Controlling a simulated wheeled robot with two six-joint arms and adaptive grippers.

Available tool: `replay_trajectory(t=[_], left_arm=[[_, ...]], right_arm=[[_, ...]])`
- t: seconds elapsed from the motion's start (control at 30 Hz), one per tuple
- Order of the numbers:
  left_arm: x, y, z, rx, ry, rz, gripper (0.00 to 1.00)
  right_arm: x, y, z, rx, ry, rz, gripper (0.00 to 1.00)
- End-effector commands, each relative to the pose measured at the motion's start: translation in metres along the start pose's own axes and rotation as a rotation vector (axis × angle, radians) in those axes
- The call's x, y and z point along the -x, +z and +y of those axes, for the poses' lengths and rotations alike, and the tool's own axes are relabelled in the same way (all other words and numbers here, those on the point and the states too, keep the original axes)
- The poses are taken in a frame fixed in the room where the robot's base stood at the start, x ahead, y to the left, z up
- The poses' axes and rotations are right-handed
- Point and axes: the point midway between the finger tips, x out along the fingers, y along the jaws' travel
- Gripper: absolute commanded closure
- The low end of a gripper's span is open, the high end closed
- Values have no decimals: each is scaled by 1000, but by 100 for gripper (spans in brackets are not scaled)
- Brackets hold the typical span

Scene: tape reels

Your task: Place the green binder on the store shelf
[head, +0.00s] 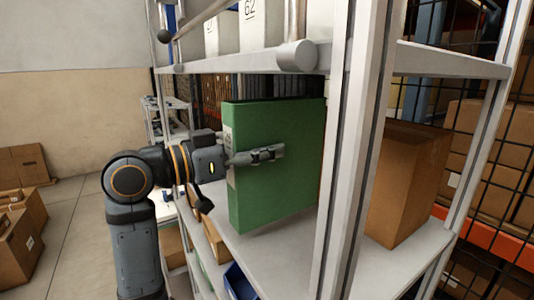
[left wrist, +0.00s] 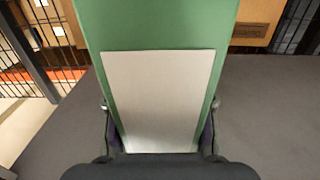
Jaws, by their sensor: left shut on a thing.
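The green binder (head: 275,185) stands upright in the head view, its pale spine label facing my arm. My left gripper (head: 262,156) is shut on the binder, with a finger lying along its broad side. The left wrist view shows the binder (left wrist: 160,25) close up between the fingers, with its blank label (left wrist: 158,95) facing the camera. The binder is over the middle board of the store shelf (head: 280,245), between the posts. I cannot tell whether its bottom edge touches the board. My right gripper is not in view.
A grey upright post (head: 352,150) stands just right of the binder. A brown box (head: 405,185) sits on the shelf beyond it. White binders (head: 262,22) stand on the upper board. A blue bin (head: 240,284) is below. Cardboard boxes (head: 22,240) lie on the floor at left.

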Motion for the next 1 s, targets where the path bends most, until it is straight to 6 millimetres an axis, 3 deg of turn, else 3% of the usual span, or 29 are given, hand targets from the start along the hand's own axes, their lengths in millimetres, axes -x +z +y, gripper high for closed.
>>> replay_trajectory(t=[0.27,0.53,0.87,0.9,1.0], left_arm=[[-12,1,1,-1,1,1,100],[-11,32,1,4,-1,3,100],[-11,37,1,0,-1,4,100],[-11,37,1,1,-1,2,51],[-11,37,1,1,-1,2,38]], right_arm=[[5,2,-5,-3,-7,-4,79],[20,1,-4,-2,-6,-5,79],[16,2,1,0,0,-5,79],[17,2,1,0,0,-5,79],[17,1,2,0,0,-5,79]])
